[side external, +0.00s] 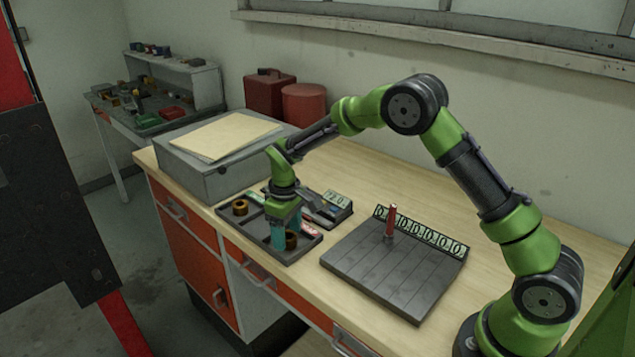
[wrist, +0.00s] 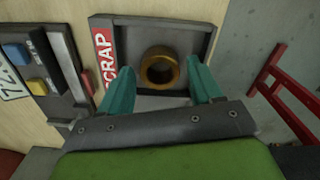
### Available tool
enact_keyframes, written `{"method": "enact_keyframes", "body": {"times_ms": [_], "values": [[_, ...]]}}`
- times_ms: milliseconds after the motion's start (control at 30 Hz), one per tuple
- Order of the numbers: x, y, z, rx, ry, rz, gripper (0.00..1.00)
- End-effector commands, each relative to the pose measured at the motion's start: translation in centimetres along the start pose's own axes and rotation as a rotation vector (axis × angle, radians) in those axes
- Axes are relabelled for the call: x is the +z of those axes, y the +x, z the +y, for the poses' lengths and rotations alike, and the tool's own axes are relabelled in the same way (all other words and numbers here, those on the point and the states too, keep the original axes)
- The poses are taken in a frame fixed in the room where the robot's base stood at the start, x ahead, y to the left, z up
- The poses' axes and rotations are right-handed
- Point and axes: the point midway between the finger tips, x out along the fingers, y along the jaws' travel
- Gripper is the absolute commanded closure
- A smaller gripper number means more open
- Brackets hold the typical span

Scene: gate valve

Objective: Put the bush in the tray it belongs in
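A brown-gold ring-shaped bush (wrist: 160,68) sits in the tray with the red SCRAP label (wrist: 103,58), its hole facing the wrist camera. In the side view this bush (side external: 291,241) shows near the front of the dark trays, partly behind a finger. My gripper (wrist: 162,88) is open, with one teal finger on each side of the bush and a visible gap to each. In the side view my gripper (side external: 287,228) points down into the SCRAP tray (side external: 308,242). A second bush (side external: 240,207) lies in the compartment at the left.
A dark device with a number display (side external: 337,199) stands just behind the trays. A slatted grey board (side external: 385,272) with an upright red-handled piece (side external: 391,220) and a row of number plates lies to the right. A grey box (side external: 215,165) with papers stands behind left.

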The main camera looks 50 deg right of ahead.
Motion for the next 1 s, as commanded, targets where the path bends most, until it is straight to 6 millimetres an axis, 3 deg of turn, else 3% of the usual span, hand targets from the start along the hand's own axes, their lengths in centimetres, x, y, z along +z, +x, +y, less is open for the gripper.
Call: {"method": "enact_keyframes", "body": {"times_ms": [300,433,800,1000], "values": [[0.0,-0.1,0.0,0.0,0.0,0.0,0.3],[-0.1,-1.1,0.0,0.001,0.0,0.004,0.3],[-0.1,-8.7,0.0,0.002,0.0,0.004,0.3],[-0.1,-11.5,0.0,0.001,-0.001,0.002,0.3]]}}
